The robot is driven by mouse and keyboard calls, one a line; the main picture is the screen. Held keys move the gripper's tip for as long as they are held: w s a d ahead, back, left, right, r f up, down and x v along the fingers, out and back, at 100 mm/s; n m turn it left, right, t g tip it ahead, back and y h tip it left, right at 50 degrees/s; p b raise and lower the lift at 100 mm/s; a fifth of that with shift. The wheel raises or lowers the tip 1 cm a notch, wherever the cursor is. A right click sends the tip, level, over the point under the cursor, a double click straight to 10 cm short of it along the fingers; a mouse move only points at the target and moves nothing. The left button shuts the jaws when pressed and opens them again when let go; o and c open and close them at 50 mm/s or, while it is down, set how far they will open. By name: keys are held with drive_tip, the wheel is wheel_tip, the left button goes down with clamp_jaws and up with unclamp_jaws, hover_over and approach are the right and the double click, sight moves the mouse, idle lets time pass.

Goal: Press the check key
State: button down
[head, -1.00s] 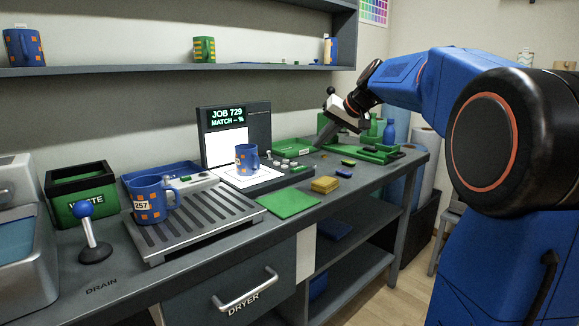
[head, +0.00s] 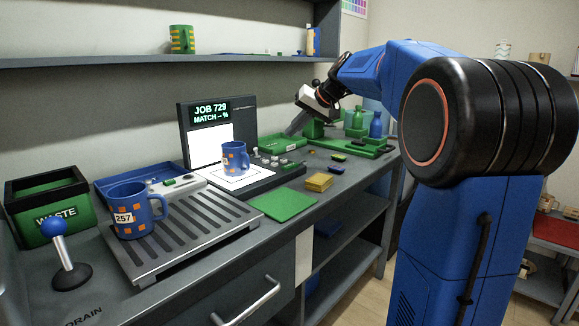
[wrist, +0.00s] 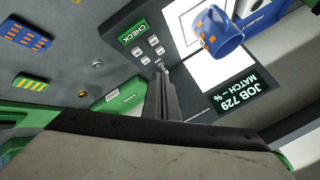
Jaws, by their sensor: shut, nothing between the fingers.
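The green check key (wrist: 132,31), labelled CHECK, shows in the wrist view on the dark console, beside several small pale keys (wrist: 148,46). In the head view the green key (head: 288,165) is small at the console's right front. My gripper (wrist: 161,66) is shut and empty; its fingertips appear near the pale keys, apart from the check key. In the head view my gripper (head: 293,130) is above and behind the console's right end, tilted down to the left. The console screen (head: 211,112) reads JOB 729, MATCH – %. A blue mug with orange squares (head: 235,158) stands on the white pad.
A second blue mug (head: 132,212), tagged 257, stands on the slatted drain tray (head: 185,238). A green mat (head: 283,204) and yellow sponge-like block (head: 318,182) lie in front of the console. A waste bin (head: 50,205) is at left.

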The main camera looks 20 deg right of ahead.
hover_over(293, 168)
drive_tip(key=shift+s+f, duration=0.15)
drive_tip(key=shift+f, duration=3.9)
drive_tip(key=shift+f, duration=0.15)
drive_tip(key=shift+f, duration=0.2)
drive_tip(key=shift+f, duration=0.5)
drive_tip(key=shift+r, duration=0.9)
drive_tip(key=shift+r, duration=2.55)
